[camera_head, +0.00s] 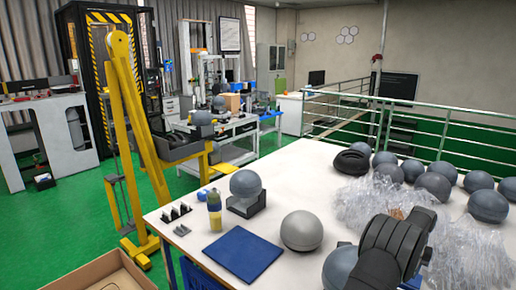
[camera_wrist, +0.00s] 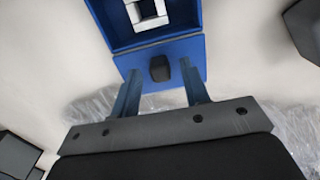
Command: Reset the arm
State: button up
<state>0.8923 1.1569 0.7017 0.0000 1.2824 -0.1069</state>
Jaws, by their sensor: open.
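My arm shows in the head view as dark, rounded links at the lower right, over the white table (camera_head: 318,170). Its gripper end cannot be made out there. In the wrist view my gripper (camera_wrist: 159,69) has its two bluish fingers spread apart, with nothing held. A small black block (camera_wrist: 160,69) shows between the fingertips in the picture, against a blue surface (camera_wrist: 187,48); its distance from the fingers is unclear. Just beyond is an open blue box (camera_wrist: 112,25) with a white, square-framed piece (camera_wrist: 148,12) inside.
Several grey balls (camera_head: 488,206) and crumpled clear plastic (camera_head: 362,203) lie around my arm. A light grey ball (camera_head: 301,230), a ball on a black stand (camera_head: 246,183), a bottle (camera_head: 214,211) and a blue mat (camera_head: 243,253) are left of it. A yellow tower (camera_head: 135,130) stands beyond the table.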

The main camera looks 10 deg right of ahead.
jog(key=shift+f, duration=0.3)
jog(key=shift+r, duration=0.15)
